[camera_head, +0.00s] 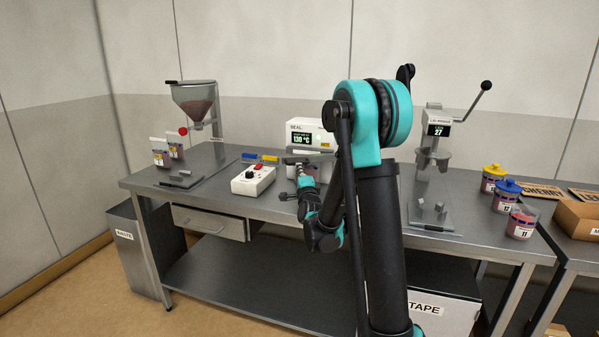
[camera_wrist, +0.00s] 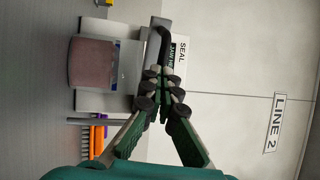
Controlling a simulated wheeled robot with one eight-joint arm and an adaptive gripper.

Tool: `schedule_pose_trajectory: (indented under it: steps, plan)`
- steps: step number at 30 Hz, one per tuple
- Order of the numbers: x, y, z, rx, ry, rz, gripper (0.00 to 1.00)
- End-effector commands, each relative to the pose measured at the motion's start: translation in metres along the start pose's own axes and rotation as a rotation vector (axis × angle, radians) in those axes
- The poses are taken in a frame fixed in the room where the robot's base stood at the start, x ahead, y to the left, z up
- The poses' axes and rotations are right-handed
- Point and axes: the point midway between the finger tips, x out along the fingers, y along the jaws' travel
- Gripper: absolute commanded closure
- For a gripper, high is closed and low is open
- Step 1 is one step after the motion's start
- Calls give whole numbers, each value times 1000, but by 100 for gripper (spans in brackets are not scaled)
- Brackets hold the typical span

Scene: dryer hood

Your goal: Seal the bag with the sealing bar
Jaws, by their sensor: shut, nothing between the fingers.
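The sealer (camera_head: 310,134) is a white box with a lit display on the bench's back part; its labelled side (camera_wrist: 182,65) shows in the wrist view. A dark bent bar (camera_wrist: 166,42), seemingly the sealing bar's handle, rises just beyond my fingertips; I cannot tell whether they touch it. A bag (camera_wrist: 92,62) with pinkish-red contents stands against the sealer in the wrist view. In the head view my arm hides most of this spot. My gripper (camera_head: 299,168) is in front of the sealer. In the wrist view its fingers (camera_wrist: 160,82) are shut and empty.
A lever press (camera_head: 434,145) and lidded jars (camera_head: 507,195) stand at right.

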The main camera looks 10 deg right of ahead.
Motion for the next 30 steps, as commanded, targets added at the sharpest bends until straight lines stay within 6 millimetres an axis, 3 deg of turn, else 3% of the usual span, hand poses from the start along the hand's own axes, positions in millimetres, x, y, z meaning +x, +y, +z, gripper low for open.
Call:
schedule_pose_trajectory:
  steps: [13, 30]
  plan:
    - [10, 2, 6, 1, -1, 0, 100]
    - [71, 14, 25, 0, 0, 0, 100]
